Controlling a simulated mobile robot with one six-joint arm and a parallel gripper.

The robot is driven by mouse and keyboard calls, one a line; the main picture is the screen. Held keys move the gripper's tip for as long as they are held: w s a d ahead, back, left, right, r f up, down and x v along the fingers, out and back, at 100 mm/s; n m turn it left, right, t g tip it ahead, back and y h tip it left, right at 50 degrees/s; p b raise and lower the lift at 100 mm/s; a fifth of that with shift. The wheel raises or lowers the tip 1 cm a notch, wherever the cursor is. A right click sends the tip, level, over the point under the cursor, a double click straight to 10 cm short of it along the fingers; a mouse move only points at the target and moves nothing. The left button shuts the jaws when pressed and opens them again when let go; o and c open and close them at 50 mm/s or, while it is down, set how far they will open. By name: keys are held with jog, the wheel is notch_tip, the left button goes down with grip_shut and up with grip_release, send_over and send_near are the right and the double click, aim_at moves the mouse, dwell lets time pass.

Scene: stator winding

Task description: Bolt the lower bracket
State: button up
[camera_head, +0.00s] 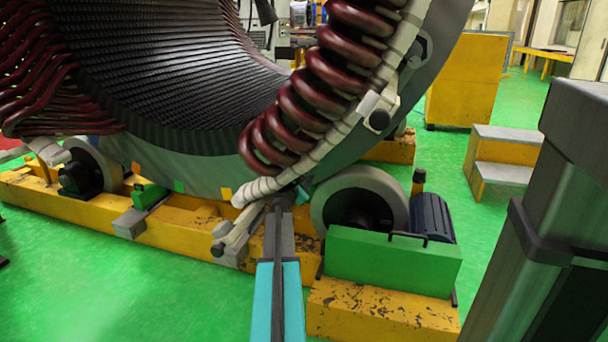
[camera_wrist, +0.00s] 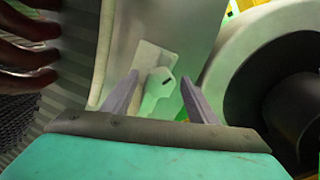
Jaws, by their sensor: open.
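The large stator (camera_head: 165,60) stands on its rollers, with dark red coils and a white-wrapped ring around its edge. My gripper (camera_head: 283,195) is at the stator's lower edge, in front of the white-wrapped ring's lower end. In the wrist view my gripper (camera_wrist: 160,78) is open, its two grey fingers apart. A pale plate, which looks like the lower bracket (camera_wrist: 146,57), lies flat on the stator face ahead of the fingers. A pale, bolt-like piece with an angular head (camera_wrist: 157,88) shows between the fingers; I cannot tell whether they touch it. My arm hides this spot in the head view.
A grey roller (camera_head: 335,205) and a green housing (camera_head: 390,262) stand just right of my gripper on the yellow base frame (camera_head: 375,312). A higher bracket with a dark bolt (camera_head: 379,120) sits on the ring. Green floor (camera_head: 120,285) is clear at front left.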

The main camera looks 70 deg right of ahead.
jog(key=shift+d, duration=0.6)
jog(key=c, duration=0.8)
jog(key=shift+a, duration=0.25)
jog(key=shift+c, duration=1.3)
jog(key=shift+d, duration=0.2)
